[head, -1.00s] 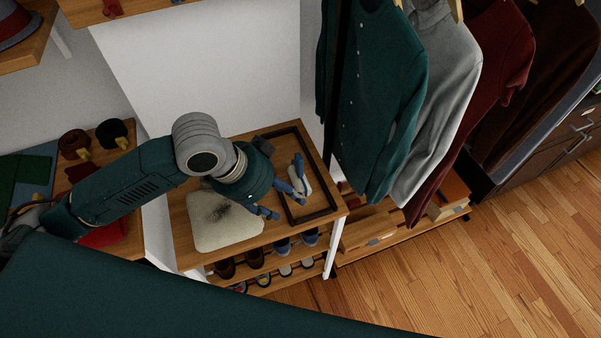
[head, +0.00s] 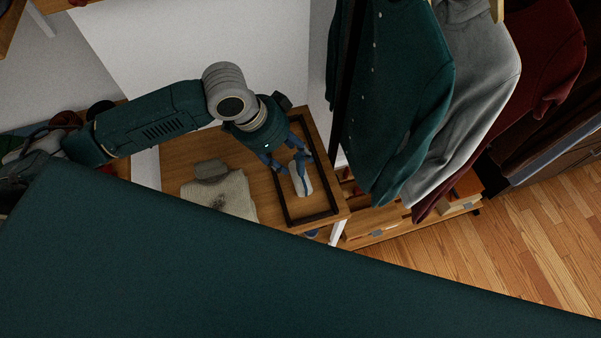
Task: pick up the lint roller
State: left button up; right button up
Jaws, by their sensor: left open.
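The lint roller (head: 301,184), a white piece with a blue part along it, lies in the dark-rimmed tray (head: 293,221) on the wooden shelf top. My left gripper (head: 287,160) is over the tray, its blue fingers apart. The fingers are close to the roller's far end; I cannot tell whether they touch it. Part of the roller's far end is hard to make out against the fingers. My right gripper is not in view.
A pale cloth with a dark patch (head: 232,196) lies left of the tray, with a grey object (head: 210,170) at its far edge. Hanging clothes (head: 392,100) stand close on the right. A white wall (head: 190,40) is behind the shelf.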

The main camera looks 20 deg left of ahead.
aim_at(298, 157)
pick_arm(q)
jog(key=x, duration=0.2)
jog(key=p+x, duration=0.1)
jog(key=x, duration=0.1)
jog(key=shift+w+f, duration=0.15)
jog(key=shift+w, duration=0.3)
jog(key=shift+d+f, duration=0.15)
jog(key=shift+f, duration=0.1)
jog(key=shift+w+f, duration=0.1)
jog(key=shift+c, duration=0.5)
jog(key=c, duration=0.8)
grip_shut()
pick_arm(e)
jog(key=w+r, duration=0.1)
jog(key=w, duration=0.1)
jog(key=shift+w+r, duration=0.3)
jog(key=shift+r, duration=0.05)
